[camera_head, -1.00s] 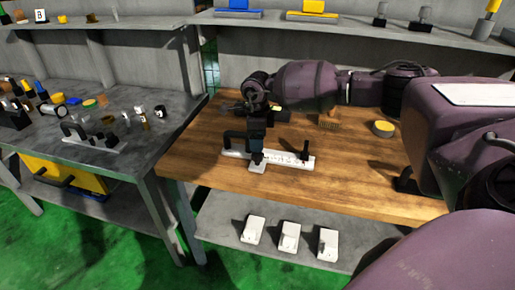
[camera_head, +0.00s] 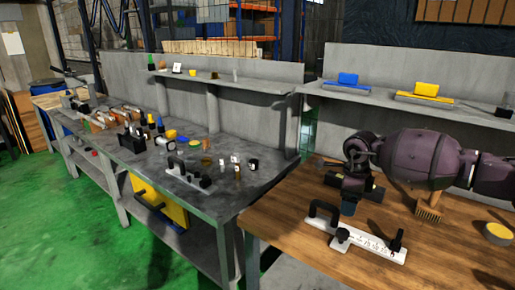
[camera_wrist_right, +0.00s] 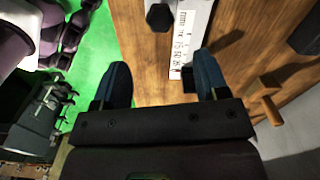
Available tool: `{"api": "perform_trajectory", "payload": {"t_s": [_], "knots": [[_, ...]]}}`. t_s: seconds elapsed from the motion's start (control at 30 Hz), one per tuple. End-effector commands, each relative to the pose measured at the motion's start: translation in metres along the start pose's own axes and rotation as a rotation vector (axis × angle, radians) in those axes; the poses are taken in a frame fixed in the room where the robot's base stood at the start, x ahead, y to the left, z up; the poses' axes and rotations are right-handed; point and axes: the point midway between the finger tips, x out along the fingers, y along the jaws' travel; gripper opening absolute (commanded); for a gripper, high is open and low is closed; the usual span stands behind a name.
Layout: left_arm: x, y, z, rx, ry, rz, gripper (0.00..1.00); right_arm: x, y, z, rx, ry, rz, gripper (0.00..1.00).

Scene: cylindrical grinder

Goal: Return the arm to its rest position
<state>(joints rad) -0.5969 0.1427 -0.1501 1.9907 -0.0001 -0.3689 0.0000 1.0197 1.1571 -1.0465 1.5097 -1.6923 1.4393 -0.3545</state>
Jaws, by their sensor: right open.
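My right arm (camera_head: 425,155) reaches in from the right over the wooden bench in the head view. My right gripper (camera_head: 347,205) points down above the bench, just behind the white plate fixture. In the right wrist view the gripper (camera_wrist_right: 165,85) has its two blue-black fingers spread wide with nothing between them. The white plate (camera_head: 365,243) with a black handle and black knobs lies on the bench in front of the gripper, apart from it. The plate also shows in the wrist view (camera_wrist_right: 190,35) beyond the fingers. My left gripper is not in view.
A brush (camera_head: 430,207) and a yellow-topped round tin (camera_head: 497,233) are on the wooden bench (camera_head: 290,215). A grey metal bench (camera_head: 215,195) with several small parts stands to the left. A shelf (camera_head: 420,102) with blue and yellow items runs behind.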

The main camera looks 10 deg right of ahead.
Motion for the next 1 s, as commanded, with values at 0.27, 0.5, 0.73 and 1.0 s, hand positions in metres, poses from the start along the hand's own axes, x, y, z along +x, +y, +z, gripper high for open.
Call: {"api": "perform_trajectory", "payload": {"t_s": [0.27, 0.5, 0.73, 1.0], "knots": [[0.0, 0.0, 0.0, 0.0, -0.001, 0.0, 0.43, -0.006, 0.007, 0.043, 0.083, -0.252, 0.031, 0.67], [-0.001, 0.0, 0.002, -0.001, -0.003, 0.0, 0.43, -0.069, 0.058, 0.144, 0.228, -0.77, 0.273, 0.67], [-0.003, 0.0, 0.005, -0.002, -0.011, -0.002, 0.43, -0.102, 0.118, 0.205, 0.537, -1.165, 0.719, 0.67], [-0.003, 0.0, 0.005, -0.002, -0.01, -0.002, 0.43, -0.086, 0.138, 0.208, 1.131, -1.359, 1.242, 0.67]]}}
